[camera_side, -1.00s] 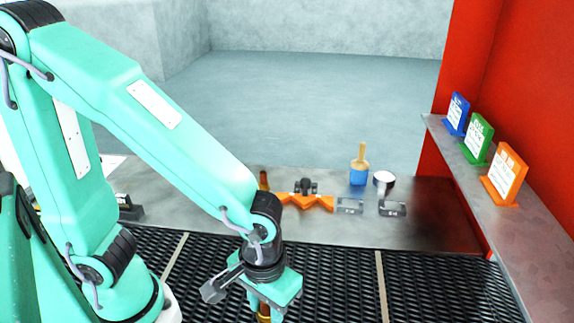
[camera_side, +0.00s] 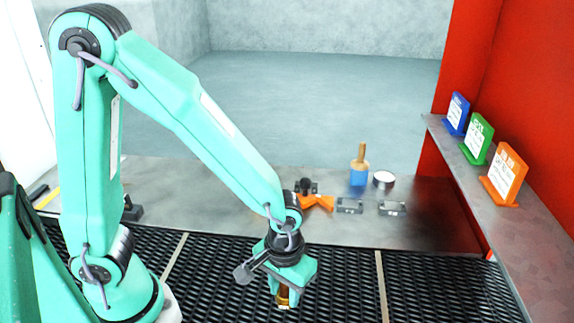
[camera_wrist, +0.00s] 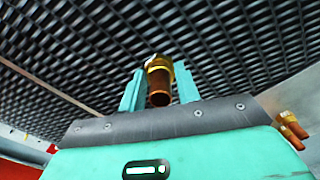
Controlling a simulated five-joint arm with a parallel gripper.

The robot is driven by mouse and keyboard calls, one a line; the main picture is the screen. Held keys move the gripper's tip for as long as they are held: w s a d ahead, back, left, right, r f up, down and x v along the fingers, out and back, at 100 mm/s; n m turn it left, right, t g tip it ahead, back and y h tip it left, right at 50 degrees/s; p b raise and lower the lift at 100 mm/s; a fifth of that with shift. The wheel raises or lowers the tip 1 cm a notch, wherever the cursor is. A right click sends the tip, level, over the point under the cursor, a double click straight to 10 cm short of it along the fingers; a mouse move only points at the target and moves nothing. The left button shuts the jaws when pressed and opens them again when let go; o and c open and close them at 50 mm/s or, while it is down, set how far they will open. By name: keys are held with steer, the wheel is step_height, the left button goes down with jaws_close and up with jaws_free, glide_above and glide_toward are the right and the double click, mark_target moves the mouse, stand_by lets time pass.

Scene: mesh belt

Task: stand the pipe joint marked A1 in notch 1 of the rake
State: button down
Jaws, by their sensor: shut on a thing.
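My gripper (camera_side: 285,290) is shut on a copper-brown pipe joint with a brass collar (camera_side: 287,297), above the black mesh belt. In the wrist view the joint (camera_wrist: 160,88) stands between the two teal fingers of my gripper (camera_wrist: 160,80), with an open copper end toward the camera. I cannot read a mark on it. The orange rake (camera_side: 318,202) lies on the metal surface behind the belt; its notched edge shows, but my arm hides its left part. I cannot read notch numbers.
Other copper pipe pieces (camera_wrist: 291,128) show at the wrist view's right. A dark fitting (camera_side: 305,186) is by the rake. A metal shelf (camera_side: 500,240) borders the right.

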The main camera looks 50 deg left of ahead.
mark_target(284, 294)
steer(key=shift+f, duration=1.7)
steer(key=shift+f, duration=0.15)
steer(key=c, duration=1)
jaws_free()
steer(key=shift+r, duration=6.15)
